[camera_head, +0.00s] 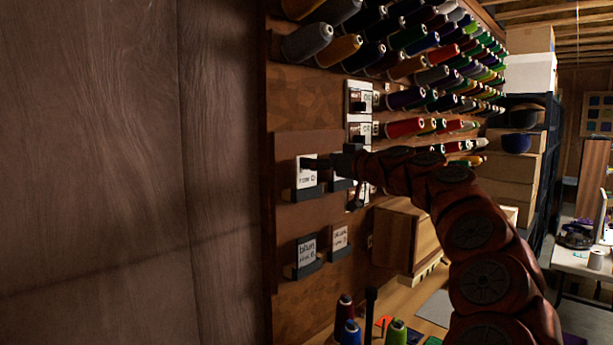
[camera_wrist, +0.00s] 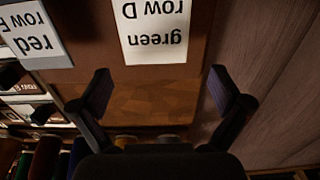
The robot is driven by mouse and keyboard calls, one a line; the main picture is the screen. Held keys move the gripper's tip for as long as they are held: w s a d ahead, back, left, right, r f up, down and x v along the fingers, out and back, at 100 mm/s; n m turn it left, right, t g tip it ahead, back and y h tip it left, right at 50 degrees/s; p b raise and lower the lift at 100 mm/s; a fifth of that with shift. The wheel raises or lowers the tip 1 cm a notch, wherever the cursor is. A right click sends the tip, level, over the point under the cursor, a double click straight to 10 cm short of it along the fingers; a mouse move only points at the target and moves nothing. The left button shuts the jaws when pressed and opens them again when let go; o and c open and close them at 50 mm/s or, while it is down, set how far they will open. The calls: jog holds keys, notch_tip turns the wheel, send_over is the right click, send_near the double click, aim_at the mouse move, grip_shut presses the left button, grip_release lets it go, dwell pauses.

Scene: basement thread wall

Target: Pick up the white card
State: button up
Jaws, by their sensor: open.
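Several white cards stand in small dark holders on the brown board. In the head view, the upper left card (camera_head: 306,177) is partly covered by my gripper (camera_head: 318,163). In the wrist view, a white card reading "green row D" (camera_wrist: 153,32) appears upside down just beyond the gap between the fingers of my gripper (camera_wrist: 161,78). The fingers are open with nothing between them. Another card reading "red row E" (camera_wrist: 33,35) is at the upper left. Two lower cards, left (camera_head: 307,249) and right (camera_head: 340,236), show in the head view.
Rows of thread spools (camera_head: 405,68) stick out of the wall above. A wooden box (camera_head: 403,236) is right of the lower cards. Loose spools (camera_head: 396,333) stand on the bench below. A wood panel (camera_head: 110,170) fills the left.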

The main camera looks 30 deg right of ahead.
aim_at(307, 156)
jog(key=shift+d+p+x, duration=0.1)
jog(key=shift+p+x, duration=0.5)
jog(key=shift+x, duration=0.65)
jog(key=shift+d+p+x, duration=0.15)
jog(key=shift+p+x, duration=0.4)
jog(key=shift+x, duration=0.65)
jog(key=shift+r, duration=0.1)
jog(key=c, duration=0.8)
jog(key=shift+w+r, duration=0.1)
jog(key=shift+r, duration=0.1)
jog(key=shift+r+b, duration=0.5)
jog(key=shift+r, duration=1.05)
jog(key=s+b, duration=0.1)
jog(key=s, duration=0.4)
jog(key=s+r+b, duration=0.1)
jog(key=s+b, duration=0.1)
jog(key=s, duration=0.3)
jog(key=s+b, duration=0.1)
jog(key=s, duration=0.5)
jog(key=shift+a+r+b, duration=0.25)
jog(key=shift+b, duration=0.1)
